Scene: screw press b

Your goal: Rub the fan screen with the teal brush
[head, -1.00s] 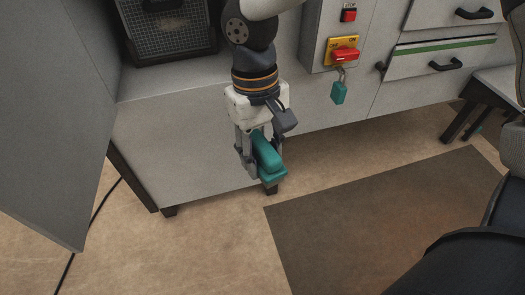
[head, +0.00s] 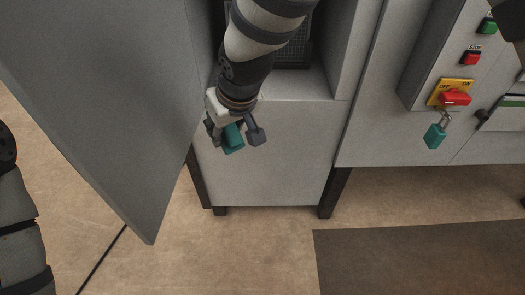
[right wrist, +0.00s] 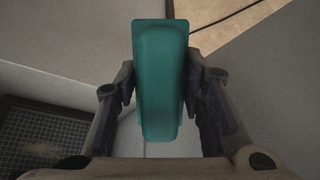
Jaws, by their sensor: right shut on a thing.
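The teal brush (head: 233,140) is in my right gripper (head: 231,133), in front of the grey cabinet's lower front. In the right wrist view, the brush (right wrist: 160,85) sits between the two fingers, which are shut on its sides. The fan screen (head: 293,45) is a dark mesh panel inside the open cabinet, partly hidden behind my right arm. The right wrist view shows part of the fan screen (right wrist: 40,140) at lower left, apart from the brush. My left arm shows at the left edge of the head view, but its gripper is out of frame.
An open grey cabinet door (head: 110,110) stands to the left of my right gripper. A control box (head: 430,75) with buttons, a red switch (head: 455,98) and a teal padlock (head: 434,137) is at the right. A dark mat (head: 420,262) lies on the floor.

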